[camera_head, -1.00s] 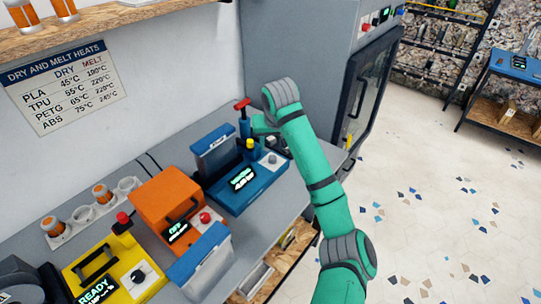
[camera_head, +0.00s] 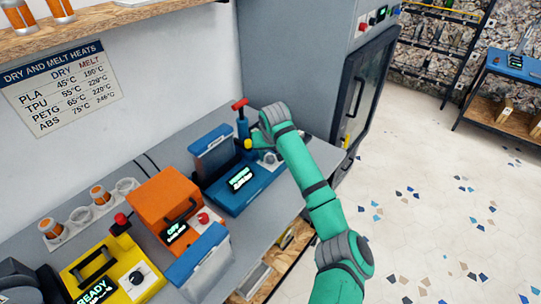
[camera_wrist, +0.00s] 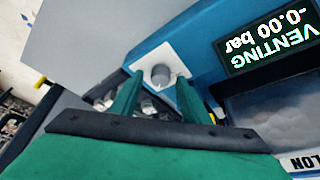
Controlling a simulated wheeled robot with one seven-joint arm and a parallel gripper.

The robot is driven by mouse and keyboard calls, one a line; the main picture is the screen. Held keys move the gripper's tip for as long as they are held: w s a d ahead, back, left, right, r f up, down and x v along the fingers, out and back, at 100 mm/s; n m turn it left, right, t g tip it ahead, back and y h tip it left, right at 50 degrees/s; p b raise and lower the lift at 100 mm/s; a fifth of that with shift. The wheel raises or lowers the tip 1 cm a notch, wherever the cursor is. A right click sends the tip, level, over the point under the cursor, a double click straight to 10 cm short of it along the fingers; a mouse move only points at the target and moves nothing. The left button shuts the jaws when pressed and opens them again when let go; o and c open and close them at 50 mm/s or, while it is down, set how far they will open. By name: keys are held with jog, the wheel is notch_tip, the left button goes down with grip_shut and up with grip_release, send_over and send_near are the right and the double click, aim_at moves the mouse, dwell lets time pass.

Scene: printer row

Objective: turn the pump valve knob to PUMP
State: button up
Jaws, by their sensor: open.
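In the wrist view, the grey round knob (camera_wrist: 160,74) sits on a white square plate (camera_wrist: 172,56) on the blue pump unit (camera_wrist: 205,25). My gripper (camera_wrist: 158,78) is open, with one green finger to each side of the knob in the picture; I cannot tell whether they touch it. The unit's display (camera_wrist: 268,38) reads upside down "VENTING -0.00 bar". In the head view, the blue unit (camera_head: 225,200) with its lit display (camera_head: 240,178) stands on the bench, and my arm reaches over its right end. My fingers are not clear there.
A red-handled blue post (camera_head: 242,125) and a yellow part (camera_head: 248,144) stand close to my wrist. The orange unit (camera_head: 160,200) and the yellow unit (camera_head: 100,265) stand to the left on the grey bench. A grey cabinet (camera_head: 290,60) rises behind.

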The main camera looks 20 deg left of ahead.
jog(key=shift+c, duration=0.4)
jog(key=c, duration=0.9)
jog(key=shift+c, duration=0.2)
jog(key=shift+n, duration=0.4)
jog(key=n, duration=0.1)
jog(key=n+g+y, duration=0.1)
jog(key=n, duration=0.1)
jog(key=shift+w+d+n, duration=0.1)
jog(key=shift+w+n, duration=0.05)
jog(key=shift+n, duration=0.15)
jog(key=n, duration=0.2)
jog(key=n+g+y, duration=0.1)
jog(key=n, duration=0.1)
jog(key=shift+w+n+g, duration=0.15)
jog(key=shift+n+g, duration=0.15)
jog(key=n+g, duration=0.1)
jog(key=n, duration=0.3)
jog(key=shift+w+n+g+y, duration=0.15)
jog(key=shift+n+g+y, duration=0.15)
jog(key=shift+g, duration=0.1)
jog(key=n+g, duration=0.1)
jog(key=n, duration=0.3)
jog(key=shift+w+g, duration=0.1)
jog(key=shift+g, duration=0.2)
jog(key=shift+n, duration=0.3)
